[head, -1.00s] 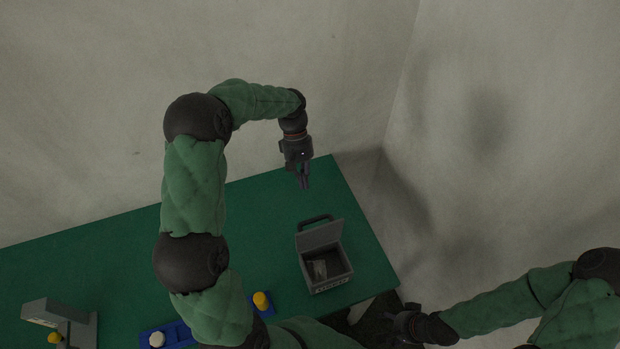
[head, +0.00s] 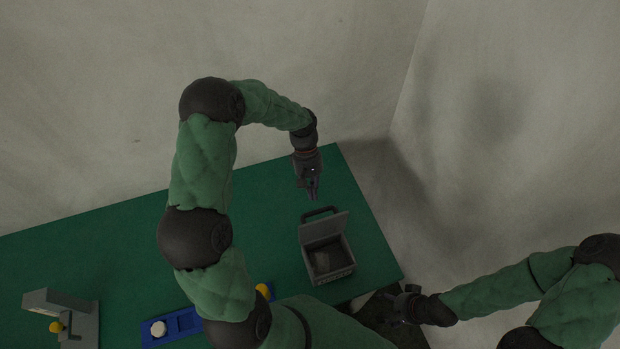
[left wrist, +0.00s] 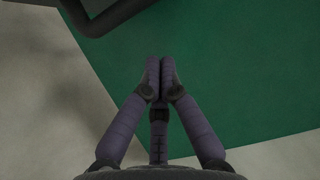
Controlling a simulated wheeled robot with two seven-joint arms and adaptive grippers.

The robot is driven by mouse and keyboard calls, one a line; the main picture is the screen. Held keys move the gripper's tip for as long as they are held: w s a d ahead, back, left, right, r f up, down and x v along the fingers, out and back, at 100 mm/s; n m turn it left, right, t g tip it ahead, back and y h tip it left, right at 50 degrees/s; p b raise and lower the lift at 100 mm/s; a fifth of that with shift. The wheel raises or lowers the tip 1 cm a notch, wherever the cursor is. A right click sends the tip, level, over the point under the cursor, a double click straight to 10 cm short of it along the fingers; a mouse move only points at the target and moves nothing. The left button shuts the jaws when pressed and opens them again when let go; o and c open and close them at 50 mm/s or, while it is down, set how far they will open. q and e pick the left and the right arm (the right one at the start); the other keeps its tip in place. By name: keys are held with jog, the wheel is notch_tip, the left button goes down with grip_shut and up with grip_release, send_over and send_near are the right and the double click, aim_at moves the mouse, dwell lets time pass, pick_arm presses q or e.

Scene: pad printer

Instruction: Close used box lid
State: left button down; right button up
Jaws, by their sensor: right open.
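The used box (head: 330,263) is a grey open case near the right end of the green table. Its lid (head: 324,228) stands raised at the back, with a dark handle (head: 320,211) on its far edge. A small pale thing lies inside the box. My left gripper (head: 314,196) is just behind the lid and handle, pointing down, apart from them. In the left wrist view its fingers (left wrist: 159,65) are together with nothing between them, and the handle (left wrist: 100,15) shows at the top left. My right gripper (head: 392,306) is open and empty, off the table's front right edge.
The green table (head: 110,240) has free room left of the box. A blue tray (head: 183,320) with a white piece (head: 158,328) and a yellow piece (head: 263,290) sits at the front. A grey printer (head: 68,310) stands front left. Walls rise behind and to the right.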

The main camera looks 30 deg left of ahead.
aim_at(320, 221)
pick_arm(q)
jog(key=shift+s+d+r, duration=0.2)
jog(key=shift+s+d, duration=0.25)
jog(key=shift+d, duration=0.1)
jog(key=shift+s+d+r, duration=0.2)
jog(key=shift+s+d, duration=0.25)
jog(key=shift+d, duration=0.05)
jog(key=shift+r, duration=0.1)
jog(key=shift+s+d+r+y, duration=0.15)
jog(key=shift+s+d+y, duration=0.1)
jog(key=shift+y, duration=0.05)
jog(key=shift+d+r+t, duration=0.1)
jog(key=shift+r+t, duration=0.05)
jog(key=shift+t, duration=0.25)
